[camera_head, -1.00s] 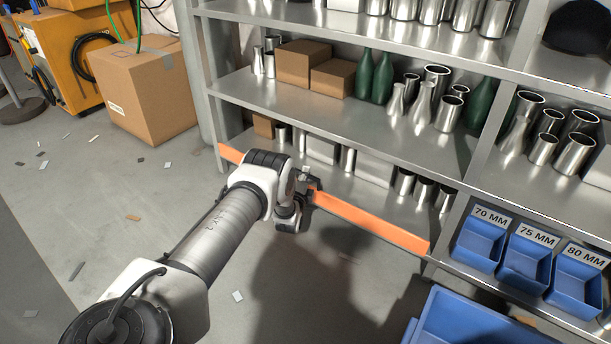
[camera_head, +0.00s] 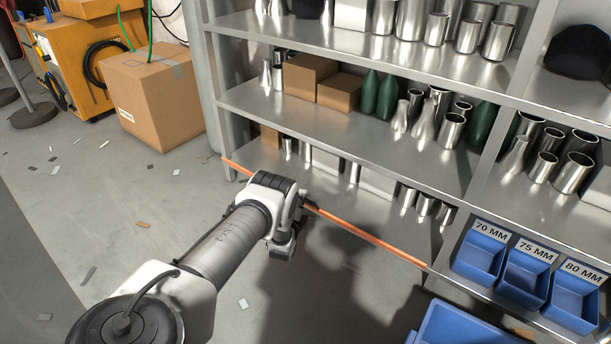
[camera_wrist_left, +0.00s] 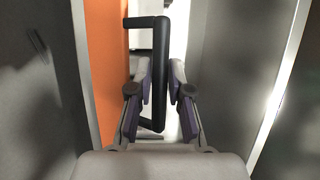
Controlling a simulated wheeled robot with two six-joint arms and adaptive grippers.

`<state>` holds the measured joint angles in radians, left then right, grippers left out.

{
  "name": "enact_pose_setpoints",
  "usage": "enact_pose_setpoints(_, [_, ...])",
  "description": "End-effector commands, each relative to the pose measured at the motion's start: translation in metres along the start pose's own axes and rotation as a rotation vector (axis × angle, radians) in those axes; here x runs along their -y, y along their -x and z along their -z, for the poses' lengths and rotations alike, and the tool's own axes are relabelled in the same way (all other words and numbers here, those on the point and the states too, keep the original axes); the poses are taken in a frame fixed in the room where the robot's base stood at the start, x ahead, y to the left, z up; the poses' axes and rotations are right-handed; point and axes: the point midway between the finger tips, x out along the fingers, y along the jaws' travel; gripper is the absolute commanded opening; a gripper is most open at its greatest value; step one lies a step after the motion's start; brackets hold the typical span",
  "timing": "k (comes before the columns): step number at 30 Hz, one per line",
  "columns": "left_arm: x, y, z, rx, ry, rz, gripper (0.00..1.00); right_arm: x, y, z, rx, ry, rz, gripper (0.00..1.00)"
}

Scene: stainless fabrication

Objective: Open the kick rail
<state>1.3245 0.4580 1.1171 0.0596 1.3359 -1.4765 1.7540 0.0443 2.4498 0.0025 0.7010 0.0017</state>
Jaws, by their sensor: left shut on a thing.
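The kick rail (camera_head: 370,238) is a long orange strip along the front of the shelf unit's lowest level. In the head view it shows as a thin band, nearly edge-on. Its orange face (camera_wrist_left: 106,70) fills part of the left side of the left wrist view. A black bar handle (camera_wrist_left: 159,50) stands in front of that face. My left gripper (camera_wrist_left: 162,92) is shut on the handle, with a finger on each side. My right gripper is not in view.
The metal shelves (camera_head: 270,113) hold steel cups, green bottles and cardboard boxes. Blue labelled bins (camera_head: 478,257) sit to the rail's right, and a larger blue bin (camera_head: 455,335) is at the bottom edge. Floor left of my arm is open, with scattered scraps. A large carton (camera_head: 160,105) stands behind.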

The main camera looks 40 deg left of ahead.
Motion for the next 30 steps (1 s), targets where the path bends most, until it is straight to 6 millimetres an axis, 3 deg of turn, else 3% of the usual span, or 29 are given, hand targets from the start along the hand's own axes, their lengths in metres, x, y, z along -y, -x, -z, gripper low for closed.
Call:
enact_pose_setpoints(15, [-0.042, 0.033, -0.013, -0.001, -0.001, -0.009, 0.0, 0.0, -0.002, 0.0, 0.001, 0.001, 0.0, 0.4])
enact_pose_setpoints(30, [-0.079, 0.043, -0.017, -0.002, 0.0, -0.004, 0.0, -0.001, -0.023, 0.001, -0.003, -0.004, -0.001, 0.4])
